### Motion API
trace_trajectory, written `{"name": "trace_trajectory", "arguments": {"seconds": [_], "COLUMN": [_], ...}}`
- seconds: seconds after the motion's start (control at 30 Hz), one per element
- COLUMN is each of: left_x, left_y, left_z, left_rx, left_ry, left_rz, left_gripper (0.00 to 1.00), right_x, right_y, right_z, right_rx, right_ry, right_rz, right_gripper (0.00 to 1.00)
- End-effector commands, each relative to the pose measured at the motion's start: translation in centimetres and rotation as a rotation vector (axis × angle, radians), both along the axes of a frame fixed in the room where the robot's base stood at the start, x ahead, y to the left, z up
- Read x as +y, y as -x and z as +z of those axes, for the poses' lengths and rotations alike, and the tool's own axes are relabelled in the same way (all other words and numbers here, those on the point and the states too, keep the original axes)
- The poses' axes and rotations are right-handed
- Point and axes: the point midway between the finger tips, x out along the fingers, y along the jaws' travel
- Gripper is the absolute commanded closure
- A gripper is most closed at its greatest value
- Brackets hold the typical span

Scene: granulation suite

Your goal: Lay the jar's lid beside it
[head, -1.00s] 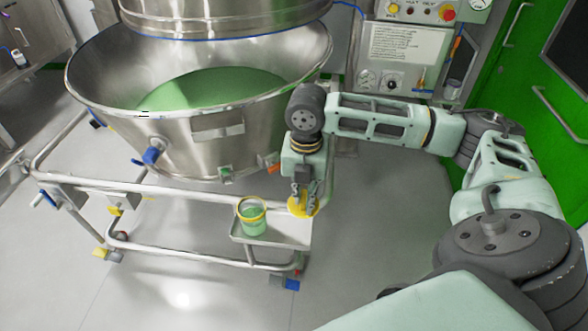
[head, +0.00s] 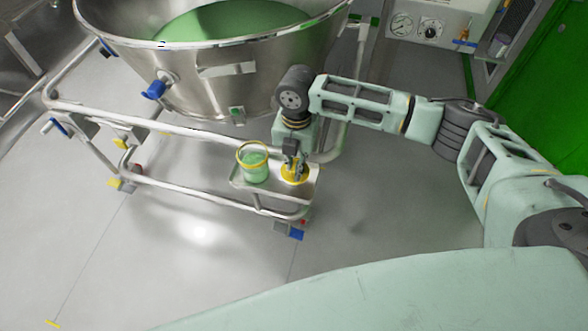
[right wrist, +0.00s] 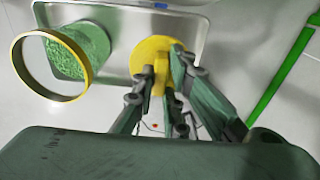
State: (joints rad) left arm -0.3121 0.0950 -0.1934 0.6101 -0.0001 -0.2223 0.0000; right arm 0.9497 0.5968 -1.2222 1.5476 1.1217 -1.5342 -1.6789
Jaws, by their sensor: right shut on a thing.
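The jar (head: 254,168) is clear with a yellow rim and green granules inside. It stands open and upright on the left part of a small metal tray (head: 258,188); it also shows in the right wrist view (right wrist: 88,52). The yellow lid (head: 294,174) is to the right of the jar, at or just above the tray surface; I cannot tell if it touches. My right gripper (head: 295,168) points down and is shut on the lid's raised middle; the lid also shows in the right wrist view (right wrist: 150,52). My left gripper is not in view.
The tray is fixed to the tubular frame (head: 180,130) of a large steel bowl (head: 205,70) holding green material. The bowl wall is close behind my right gripper. Grey floor (head: 200,260) lies open in front of the tray.

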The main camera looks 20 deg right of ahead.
Motion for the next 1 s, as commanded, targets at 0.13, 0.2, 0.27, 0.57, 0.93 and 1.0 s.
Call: {"name": "trace_trajectory", "arguments": {"seconds": [0.13,0.2,0.27,0.57,0.93,1.0], "left_x": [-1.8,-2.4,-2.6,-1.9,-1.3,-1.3], "left_y": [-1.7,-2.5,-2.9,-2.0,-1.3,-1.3], "left_z": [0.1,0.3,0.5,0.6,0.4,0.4], "left_rx": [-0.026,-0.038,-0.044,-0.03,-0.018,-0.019], "left_ry": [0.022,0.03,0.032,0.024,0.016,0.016], "left_rz": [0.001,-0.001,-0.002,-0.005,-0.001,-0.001], "left_gripper": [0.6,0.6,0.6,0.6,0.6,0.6], "right_x": [0.3,0.3,0.3,0.3,0.3,0.3], "right_y": [-0.4,-0.4,-0.3,-0.4,-0.4,-0.4], "right_z": [-0.5,-1.1,-1.9,-4.4,-4.6,-4.6], "right_rx": [0.0,0.002,0.003,-0.001,0.001,0.001], "right_ry": [0.0,0.001,0.002,0.001,0.001,0.001], "right_rz": [-0.001,-0.001,-0.001,0.0,0.0,0.0], "right_gripper": [1.0,1.0,1.0,1.0,0.77,0.71]}}
